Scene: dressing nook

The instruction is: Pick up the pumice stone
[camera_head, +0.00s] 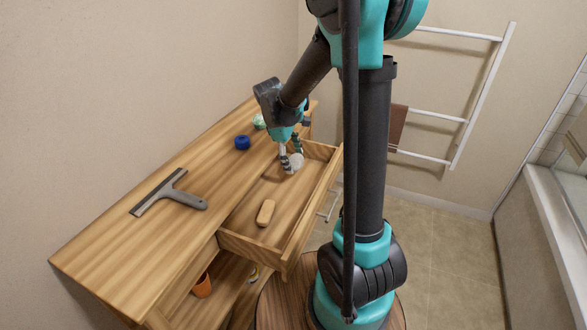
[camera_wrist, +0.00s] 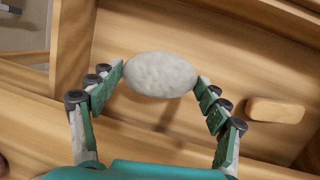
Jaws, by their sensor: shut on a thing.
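The pumice stone (camera_wrist: 161,75) is a pale grey, speckled oval. In the wrist view it sits between the two fingertips of my gripper (camera_wrist: 161,78), with a finger touching each end. In the head view the stone (camera_head: 296,161) shows as a small pale shape at my gripper (camera_head: 291,160), at the far end of the open drawer (camera_head: 240,243). The gripper is shut on the stone. Its height above the drawer floor is hard to tell; a shadow shows below it in the wrist view.
A tan block (camera_head: 265,212) lies in the drawer, also in the wrist view (camera_wrist: 275,111). On the wooden top are a squeegee (camera_head: 172,193), a blue round item (camera_head: 242,142) and a pale green item (camera_head: 259,121). An orange cup (camera_head: 203,286) stands below. A towel rack (camera_head: 460,118) is behind.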

